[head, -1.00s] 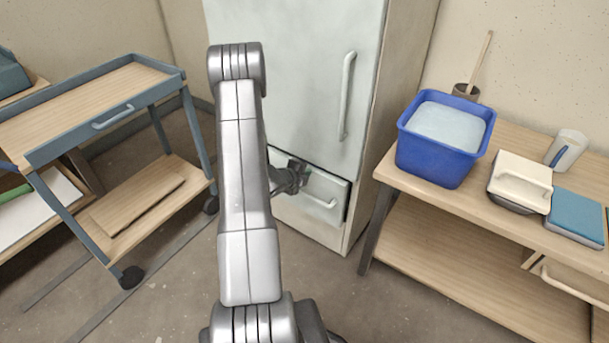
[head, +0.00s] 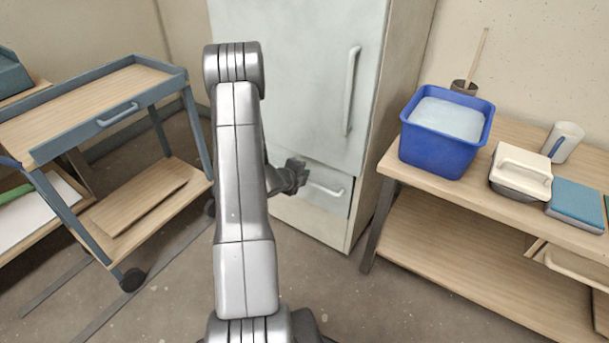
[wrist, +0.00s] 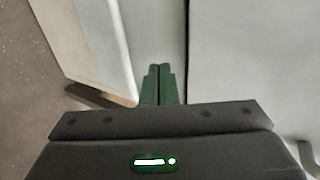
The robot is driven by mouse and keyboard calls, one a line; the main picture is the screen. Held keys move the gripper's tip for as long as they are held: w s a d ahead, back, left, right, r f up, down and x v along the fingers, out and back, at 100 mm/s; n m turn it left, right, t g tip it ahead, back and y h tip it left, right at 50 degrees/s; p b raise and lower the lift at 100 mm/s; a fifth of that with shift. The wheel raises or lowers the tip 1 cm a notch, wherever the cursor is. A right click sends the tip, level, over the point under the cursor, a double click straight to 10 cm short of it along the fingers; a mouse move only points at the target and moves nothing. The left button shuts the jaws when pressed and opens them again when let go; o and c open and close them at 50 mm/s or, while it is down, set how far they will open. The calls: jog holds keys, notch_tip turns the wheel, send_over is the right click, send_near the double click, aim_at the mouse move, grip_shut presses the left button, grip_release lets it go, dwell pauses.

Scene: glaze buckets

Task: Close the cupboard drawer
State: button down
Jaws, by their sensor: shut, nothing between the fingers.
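The tall pale cupboard (head: 290,80) stands in the middle of the head view, with a long upright door handle. Its drawer (head: 335,187) is low down, under the door, with a curved handle (head: 326,189). My gripper (head: 303,170) is just left of the drawer handle, close to the front. In the wrist view its green fingers (wrist: 158,84) are together and empty, near a pale panel and a dark seam. I cannot tell whether they touch it. My arm hides the drawer's left part.
A workbench (head: 395,172) at the right carries a blue bucket (head: 440,150), a white-lidded container (head: 522,170), a cup (head: 563,142) and a blue box (head: 575,204). A blue-framed trolley (head: 75,100) stands at the left. Floor is open between trolley and cupboard.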

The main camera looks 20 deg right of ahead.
jog(key=v, duration=0.8)
jog(key=shift+s+r+p, duration=0.15)
jog(key=shift+r+p, duration=0.1)
jog(key=shift+p, duration=0.05)
